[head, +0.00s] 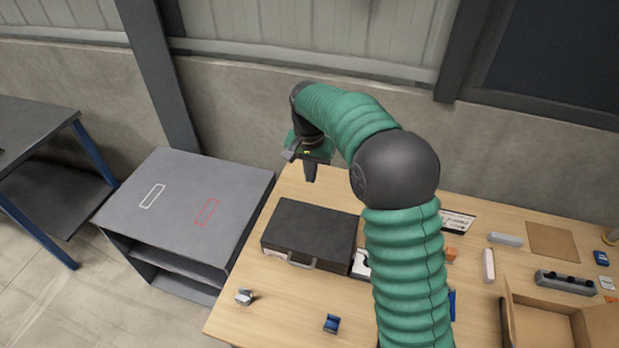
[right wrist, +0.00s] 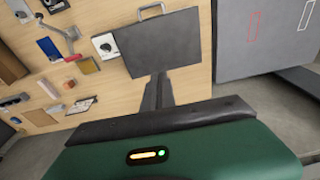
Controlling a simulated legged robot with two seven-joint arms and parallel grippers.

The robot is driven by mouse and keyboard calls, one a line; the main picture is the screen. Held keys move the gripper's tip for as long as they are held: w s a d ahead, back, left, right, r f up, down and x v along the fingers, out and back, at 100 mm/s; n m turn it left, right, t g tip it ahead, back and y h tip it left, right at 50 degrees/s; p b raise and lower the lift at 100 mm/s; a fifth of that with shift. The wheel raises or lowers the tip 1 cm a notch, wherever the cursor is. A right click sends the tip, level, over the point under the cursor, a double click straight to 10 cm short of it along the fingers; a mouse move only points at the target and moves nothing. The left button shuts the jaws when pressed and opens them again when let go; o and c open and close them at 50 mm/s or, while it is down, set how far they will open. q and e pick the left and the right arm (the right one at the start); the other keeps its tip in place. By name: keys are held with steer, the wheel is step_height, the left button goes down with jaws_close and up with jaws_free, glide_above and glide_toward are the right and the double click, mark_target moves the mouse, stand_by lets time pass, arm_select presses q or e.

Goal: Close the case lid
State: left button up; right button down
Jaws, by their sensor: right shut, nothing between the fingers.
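The dark grey case (head: 312,233) lies on the left part of the wooden table with its handle (head: 301,262) towards the front edge. Its lid looks down flat on the body. The case also shows in the right wrist view (right wrist: 170,40), with its handle at the top. My right gripper (head: 310,172) is above the table behind the case's back edge, apart from it as far as I can tell. Its fingers are shut and empty; they show in the right wrist view (right wrist: 157,92) near the case's back edge. My left gripper is not in view.
A grey shelf unit (head: 185,205) with white and red outlined rectangles stands left of the table. A small blue item (head: 332,323) and a grey item (head: 244,297) lie near the front edge. An open cardboard box (head: 545,325) is at the right. My right arm hides the table's middle.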

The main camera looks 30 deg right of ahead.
arm_select(q)
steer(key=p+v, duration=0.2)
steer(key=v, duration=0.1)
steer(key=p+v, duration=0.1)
steer(key=p, duration=0.1)
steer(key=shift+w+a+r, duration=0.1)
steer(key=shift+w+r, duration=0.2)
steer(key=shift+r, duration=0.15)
arm_select(e)
step_height(320, 180, down, 13)
steer(key=shift+a+r+h, duration=0.2)
steer(key=shift+a+h, duration=0.1)
steer(key=shift+a, duration=0.05)
